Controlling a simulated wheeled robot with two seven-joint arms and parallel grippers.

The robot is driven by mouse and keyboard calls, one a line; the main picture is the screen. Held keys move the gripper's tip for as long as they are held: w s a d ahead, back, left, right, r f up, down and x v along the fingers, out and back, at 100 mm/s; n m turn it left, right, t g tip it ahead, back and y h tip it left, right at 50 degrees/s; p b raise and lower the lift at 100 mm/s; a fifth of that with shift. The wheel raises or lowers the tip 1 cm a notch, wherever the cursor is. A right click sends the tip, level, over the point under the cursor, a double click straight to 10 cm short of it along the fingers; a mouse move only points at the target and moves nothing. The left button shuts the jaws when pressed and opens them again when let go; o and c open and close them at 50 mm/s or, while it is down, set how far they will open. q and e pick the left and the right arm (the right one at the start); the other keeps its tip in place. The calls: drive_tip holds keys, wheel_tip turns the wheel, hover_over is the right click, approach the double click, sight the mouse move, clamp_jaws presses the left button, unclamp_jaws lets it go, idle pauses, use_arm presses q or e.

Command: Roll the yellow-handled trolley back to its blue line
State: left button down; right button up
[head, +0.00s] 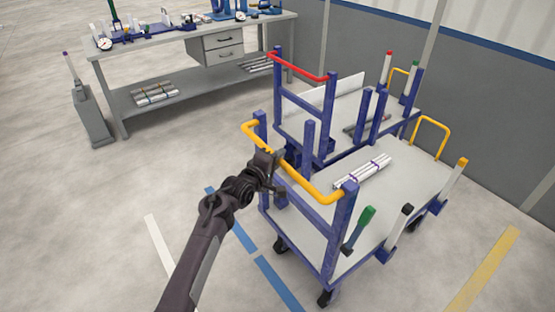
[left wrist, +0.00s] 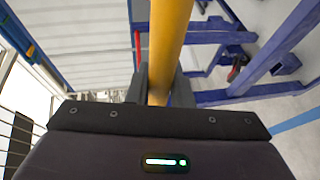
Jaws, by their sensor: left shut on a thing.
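The yellow-handled trolley (head: 408,190) stands at the right in the head view, with blue posts and a grey deck. My left gripper (head: 273,160) is shut on its yellow push handle (head: 312,188). In the left wrist view the yellow handle (left wrist: 170,38) runs between the fingers (left wrist: 157,88). The blue line (head: 275,283) lies on the floor to the left of the trolley, partly hidden by my left arm. The near wheels (head: 325,297) are to the right of the line, apart from it. My right gripper is not in view.
A red-handled trolley (head: 300,68) stands close behind the yellow-handled one. Silver pipes (head: 362,171) lie on the near deck. A workbench (head: 160,55) is at the back left, a grey stand (head: 92,115) beside it. The floor at the left is clear.

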use_arm(q)
drive_tip(key=c, duration=1.3)
unclamp_jaws()
drive_tip(key=shift+s, duration=0.1)
drive_tip(key=v, duration=0.7)
drive_tip(key=shift+s+a, duration=0.2)
drive_tip(key=shift+s, duration=0.05)
